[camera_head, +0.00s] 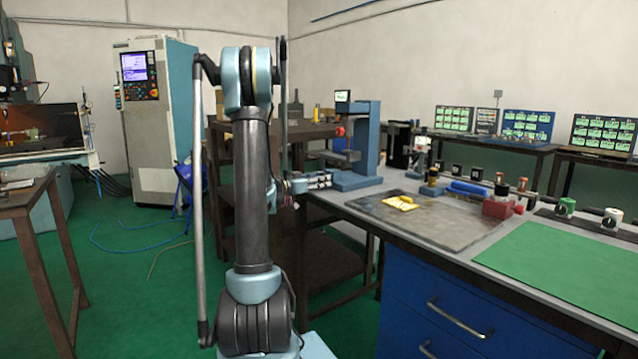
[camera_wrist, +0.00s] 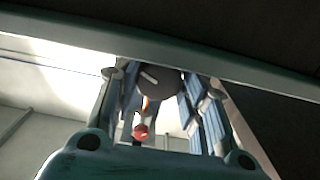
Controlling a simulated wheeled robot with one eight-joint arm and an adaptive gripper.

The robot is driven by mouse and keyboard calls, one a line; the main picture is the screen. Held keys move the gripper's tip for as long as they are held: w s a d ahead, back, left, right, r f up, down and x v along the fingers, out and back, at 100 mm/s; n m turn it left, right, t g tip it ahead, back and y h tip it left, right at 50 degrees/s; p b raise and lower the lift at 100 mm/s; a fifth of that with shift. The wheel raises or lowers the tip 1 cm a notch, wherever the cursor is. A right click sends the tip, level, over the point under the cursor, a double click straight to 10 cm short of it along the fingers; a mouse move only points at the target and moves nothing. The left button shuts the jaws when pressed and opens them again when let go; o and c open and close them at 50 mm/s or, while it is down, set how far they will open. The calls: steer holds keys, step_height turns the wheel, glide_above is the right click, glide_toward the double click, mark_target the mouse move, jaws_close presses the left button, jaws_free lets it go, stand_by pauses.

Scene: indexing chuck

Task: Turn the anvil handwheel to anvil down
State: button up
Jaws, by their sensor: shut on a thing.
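The blue bench stand (camera_head: 365,140) with a C-shaped frame and a small screen stands at the back left of the worktable. My gripper (camera_head: 320,180) is low at the left of its base, at the table's edge. In the wrist view, a dark round wheel with a white mark (camera_wrist: 158,78), apparently the anvil handwheel, sits between the two ribbed fingers of my gripper (camera_wrist: 165,100). The fingers are shut on it. The handwheel is hidden behind the gripper in the head view, and the anvil's height is hard to tell.
A red knob (camera_head: 340,131) is on the stand's left side. A grey mat (camera_head: 430,230) with a yellow item (camera_head: 402,203) lies in front. A red block (camera_head: 497,207) and a green mat (camera_head: 570,262) are to the right.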

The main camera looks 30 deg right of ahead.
steer(key=shift+n, duration=2.9)
steer(key=shift+w+r, duration=0.1)
steer(key=o, duration=1.1)
steer(key=shift+c, duration=0.2)
